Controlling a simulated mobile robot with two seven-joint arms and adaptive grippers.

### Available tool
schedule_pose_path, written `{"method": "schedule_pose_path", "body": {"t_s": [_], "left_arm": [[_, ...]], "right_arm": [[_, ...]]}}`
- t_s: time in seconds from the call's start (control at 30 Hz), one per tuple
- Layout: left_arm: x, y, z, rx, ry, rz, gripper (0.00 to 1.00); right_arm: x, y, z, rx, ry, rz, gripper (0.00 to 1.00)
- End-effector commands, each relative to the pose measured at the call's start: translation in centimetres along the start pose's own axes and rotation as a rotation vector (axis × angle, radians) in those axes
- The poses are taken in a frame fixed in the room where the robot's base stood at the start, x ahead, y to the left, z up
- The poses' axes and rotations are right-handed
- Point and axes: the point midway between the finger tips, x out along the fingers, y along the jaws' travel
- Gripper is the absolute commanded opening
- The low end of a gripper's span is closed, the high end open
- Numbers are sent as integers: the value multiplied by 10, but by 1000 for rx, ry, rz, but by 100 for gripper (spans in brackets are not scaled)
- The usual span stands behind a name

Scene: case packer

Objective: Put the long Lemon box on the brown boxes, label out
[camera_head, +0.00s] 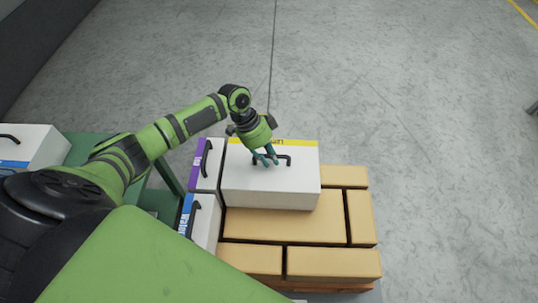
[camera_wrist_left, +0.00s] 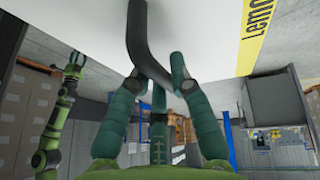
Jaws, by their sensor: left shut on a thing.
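The long white Lemon box (camera_head: 270,187) is over the back left of the brown boxes (camera_head: 280,229), its long side along their far edge. Whether it rests on them or hangs just above, I cannot tell. Its yellow label strip (camera_head: 290,143) runs along the far top edge, away from me; it reads "Lemo" in the left wrist view (camera_wrist_left: 258,28). My left gripper (camera_head: 268,160) is shut on the box's black handle (camera_head: 287,158); the handle (camera_wrist_left: 145,45) lies between its fingers in the wrist view. A green arm with a small gripper (camera_wrist_left: 74,64), apparently my right, shows there; its jaws are unclear.
Another white box (camera_head: 35,148) is on the green stand at far left. Bare brown tops lie in front and right; open floor (camera_head: 430,120) lies beyond.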

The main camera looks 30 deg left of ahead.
Motion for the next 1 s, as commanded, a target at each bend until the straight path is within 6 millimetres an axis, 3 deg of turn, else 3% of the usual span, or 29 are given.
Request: {"method": "schedule_pose_path", "body": {"t_s": [0.9, 0.93, 0.97, 1.0], "left_arm": [[4, -3, 0, 3, 8, -5, 0], [4, -3, 0, 3, 8, -5, 32], [4, -3, 0, 3, 7, -5, 44], [4, -3, 0, 2, 7, -5, 48]], "right_arm": [[5, 0, 0, 0, 0, 0, 40], [4, 0, 0, 0, 0, 0, 40], [4, 0, 0, 0, 0, 0, 40], [4, 0, 0, 0, 0, 0, 40]]}}
